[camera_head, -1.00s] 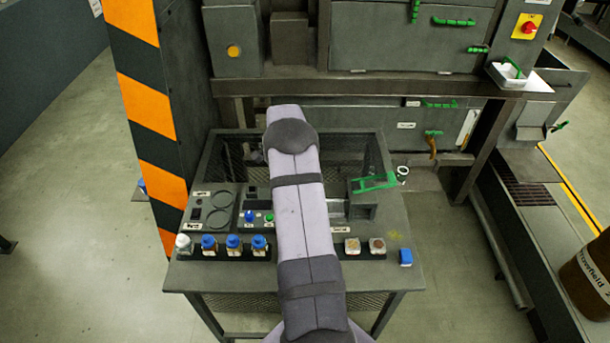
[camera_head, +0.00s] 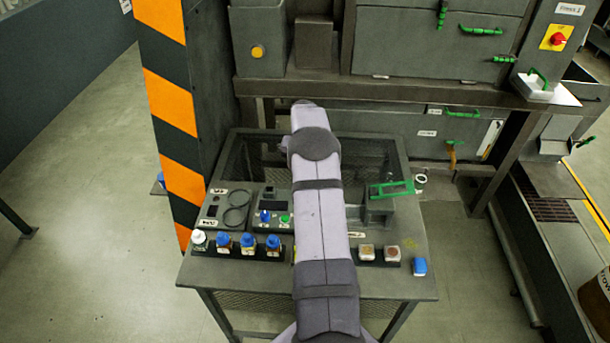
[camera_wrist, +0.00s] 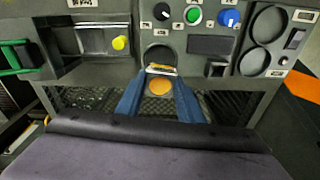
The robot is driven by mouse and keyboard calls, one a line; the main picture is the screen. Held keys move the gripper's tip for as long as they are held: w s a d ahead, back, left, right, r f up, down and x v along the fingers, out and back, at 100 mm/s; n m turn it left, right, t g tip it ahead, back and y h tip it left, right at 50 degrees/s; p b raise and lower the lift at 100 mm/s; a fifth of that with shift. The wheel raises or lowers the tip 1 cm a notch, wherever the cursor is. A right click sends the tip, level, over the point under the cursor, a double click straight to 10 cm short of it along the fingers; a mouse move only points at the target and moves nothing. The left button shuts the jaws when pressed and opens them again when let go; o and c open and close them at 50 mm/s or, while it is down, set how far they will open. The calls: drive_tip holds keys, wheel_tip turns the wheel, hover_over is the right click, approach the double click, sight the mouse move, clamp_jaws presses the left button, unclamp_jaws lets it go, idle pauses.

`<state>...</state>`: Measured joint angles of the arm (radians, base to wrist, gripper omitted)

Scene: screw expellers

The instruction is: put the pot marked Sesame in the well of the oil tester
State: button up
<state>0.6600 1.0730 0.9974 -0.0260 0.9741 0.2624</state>
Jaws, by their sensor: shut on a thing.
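In the wrist view, my gripper (camera_wrist: 160,88) has its two blue fingers shut on a small pot (camera_wrist: 160,71) with a pale band and amber colour. I cannot read a name on it. The pot is just in front of a dark round well (camera_wrist: 158,52) in the oil tester's panel (camera_wrist: 208,43); I cannot tell whether it is touching the well. In the head view, my arm hides the gripper, the held pot and the well. The tester's blue knob (camera_head: 265,216) and green button (camera_head: 284,218) show left of the arm.
Blue-capped bottles (camera_head: 248,243) and a white-capped one (camera_head: 199,240) stand at the bench's front left. A green-handled device (camera_head: 379,211) stands right of my arm. A striped post (camera_head: 170,110) rises at left.

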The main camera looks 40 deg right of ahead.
drive_tip(key=shift+f, duration=0.1)
drive_tip(key=shift+f+b, duration=1.5)
drive_tip(key=shift+f, duration=0.75)
drive_tip(key=shift+f+b, duration=0.9)
drive_tip(key=shift+f, duration=0.2)
idle(1.6)
drive_tip(key=o, duration=1.7)
drive_tip(key=shift+r, duration=0.1)
drive_tip(key=shift+r+p, duration=2.8)
drive_tip(key=shift+r, duration=1.6)
